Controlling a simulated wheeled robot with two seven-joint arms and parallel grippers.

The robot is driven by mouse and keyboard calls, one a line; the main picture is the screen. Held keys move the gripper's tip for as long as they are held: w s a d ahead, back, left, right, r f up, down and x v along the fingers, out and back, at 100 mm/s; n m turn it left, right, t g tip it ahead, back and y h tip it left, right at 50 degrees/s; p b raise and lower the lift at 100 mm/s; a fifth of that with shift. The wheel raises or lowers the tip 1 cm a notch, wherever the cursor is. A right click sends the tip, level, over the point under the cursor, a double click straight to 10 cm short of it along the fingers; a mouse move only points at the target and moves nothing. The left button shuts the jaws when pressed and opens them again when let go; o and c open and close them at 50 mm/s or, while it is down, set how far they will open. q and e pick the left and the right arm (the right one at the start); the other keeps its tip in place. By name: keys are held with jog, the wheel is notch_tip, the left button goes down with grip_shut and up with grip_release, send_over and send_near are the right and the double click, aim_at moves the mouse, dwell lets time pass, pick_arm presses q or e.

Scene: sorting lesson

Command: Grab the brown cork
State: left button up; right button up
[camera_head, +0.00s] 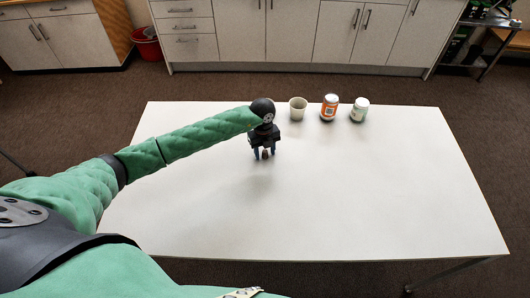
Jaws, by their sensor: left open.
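My left gripper (264,154) is over the white table (360,190), pointing down, with its two fingers apart. A small brown thing, which looks like the brown cork (265,155), shows between or just behind the fingertips. It is too small and partly covered for me to tell whether the fingers touch it. My right gripper is not in view.
A pale cup (298,108), an orange-labelled jar (329,107) and a white-and-green jar (359,110) stand in a row near the table's far edge, right of my left gripper. The front and right of the table are clear. White cabinets (290,35) stand behind.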

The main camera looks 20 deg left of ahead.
pick_arm(q)
jog(key=shift+c, duration=0.5)
grip_shut()
